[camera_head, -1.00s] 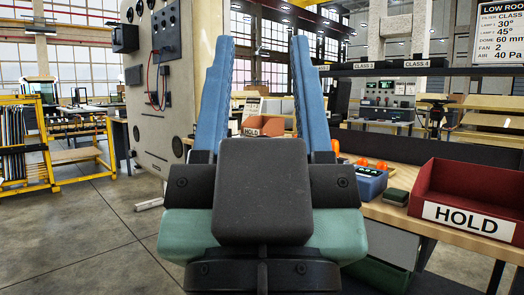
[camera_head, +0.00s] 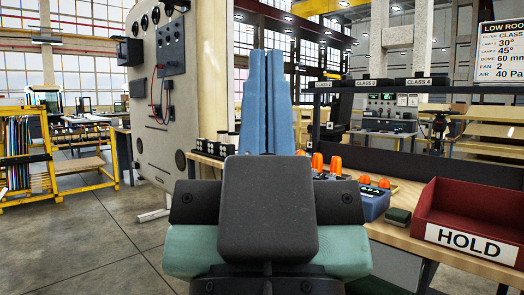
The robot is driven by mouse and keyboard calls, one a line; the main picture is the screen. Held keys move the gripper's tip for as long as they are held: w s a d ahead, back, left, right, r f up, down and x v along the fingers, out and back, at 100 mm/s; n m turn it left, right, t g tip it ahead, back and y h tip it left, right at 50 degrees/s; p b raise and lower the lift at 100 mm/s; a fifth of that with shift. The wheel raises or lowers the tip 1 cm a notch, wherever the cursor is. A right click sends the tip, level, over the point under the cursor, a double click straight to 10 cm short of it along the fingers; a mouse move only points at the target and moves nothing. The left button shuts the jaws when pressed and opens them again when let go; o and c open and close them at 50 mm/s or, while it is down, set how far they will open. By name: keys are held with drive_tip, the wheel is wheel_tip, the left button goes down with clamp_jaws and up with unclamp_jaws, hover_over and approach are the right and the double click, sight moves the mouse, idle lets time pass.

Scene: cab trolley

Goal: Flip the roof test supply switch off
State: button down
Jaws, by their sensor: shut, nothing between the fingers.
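My gripper (camera_head: 266,55) is in the middle of the view, its two blue fingers pointing up and pressed together with nothing between them. A tall pale panel (camera_head: 150,95) stands to the left behind it, apart from the fingers. A dark grey control box (camera_head: 171,48) with small knobs or switches is mounted on the panel, with red and black leads hanging below. A blue box (camera_head: 373,202) with a small display sits on the bench at right. I cannot read a label naming the roof test supply switch, nor tell its position.
The wooden bench (camera_head: 420,243) at right carries a red HOLD bin (camera_head: 470,222), a small green block (camera_head: 398,216) and several orange beacons (camera_head: 336,165). A yellow rack (camera_head: 25,160) stands far left. The floor (camera_head: 90,235) at front left is clear.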

wheel_tip(320, 180, up, 33)
drive_tip(key=p, duration=3.1)
drive_tip(key=shift+f, duration=0.2)
